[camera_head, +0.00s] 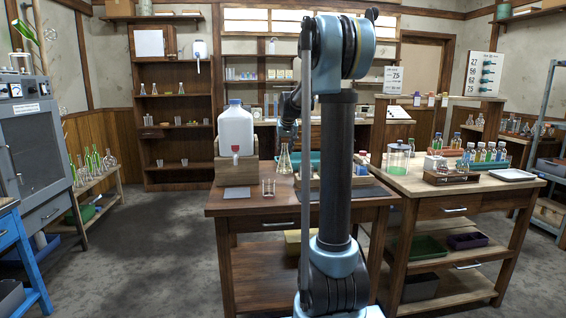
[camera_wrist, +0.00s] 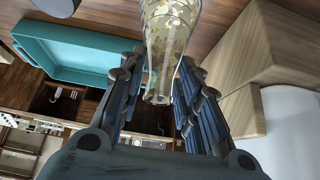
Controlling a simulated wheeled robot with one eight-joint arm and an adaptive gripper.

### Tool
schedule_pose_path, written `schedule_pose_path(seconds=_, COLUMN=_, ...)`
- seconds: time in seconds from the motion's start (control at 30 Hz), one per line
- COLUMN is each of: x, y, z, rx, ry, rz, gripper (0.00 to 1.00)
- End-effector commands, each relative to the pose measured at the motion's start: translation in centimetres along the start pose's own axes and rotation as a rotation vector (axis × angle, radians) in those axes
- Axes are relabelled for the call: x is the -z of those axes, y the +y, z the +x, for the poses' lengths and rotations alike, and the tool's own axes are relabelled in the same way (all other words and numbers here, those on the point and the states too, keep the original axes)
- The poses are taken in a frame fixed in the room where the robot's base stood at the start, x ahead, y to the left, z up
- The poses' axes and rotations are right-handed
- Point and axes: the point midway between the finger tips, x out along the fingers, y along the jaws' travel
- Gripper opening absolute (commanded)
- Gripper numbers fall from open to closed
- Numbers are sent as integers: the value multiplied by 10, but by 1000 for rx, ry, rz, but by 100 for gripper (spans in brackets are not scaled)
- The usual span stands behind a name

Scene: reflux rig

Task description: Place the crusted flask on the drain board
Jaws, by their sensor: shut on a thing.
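The crusted flask (camera_wrist: 170,25) is clear glass with yellowish specks over its wall. In the wrist view its neck sits between the two fingers of my gripper (camera_wrist: 160,65), which is shut on it. In the head view the flask (camera_head: 284,161) hangs upright below my gripper (camera_head: 287,132), over the back of the wooden table (camera_head: 225,207); whether its base touches anything cannot be told. A flat dark grey slab (camera_head: 372,192) lies on the table, partly behind my arm. I cannot tell whether it is the drain board.
A teal tray (camera_wrist: 85,58) lies beside the flask in the wrist view. A white jug (camera_head: 236,130) on a wooden stand (camera_head: 236,171) is left of the flask. A glass beaker (camera_head: 268,187) stands near the front. A side table (camera_head: 440,188) at right holds bottles and a green-liquid jar (camera_head: 398,160).

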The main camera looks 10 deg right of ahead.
Motion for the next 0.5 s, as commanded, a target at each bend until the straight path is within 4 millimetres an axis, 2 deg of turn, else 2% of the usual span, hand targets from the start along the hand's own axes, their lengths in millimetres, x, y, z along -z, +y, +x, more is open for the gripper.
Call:
schedule_pose_path(seconds=0.17, x=-5, y=0, z=9, rx=0, ry=0, rz=0, gripper=0)
schedule_pose_path(seconds=0.4, x=-22, y=0, z=34, rx=0, ry=0, rz=0, gripper=0)
schedule_pose_path(seconds=0.5, x=-24, y=0, z=38, rx=0, ry=0, rz=0, gripper=0)
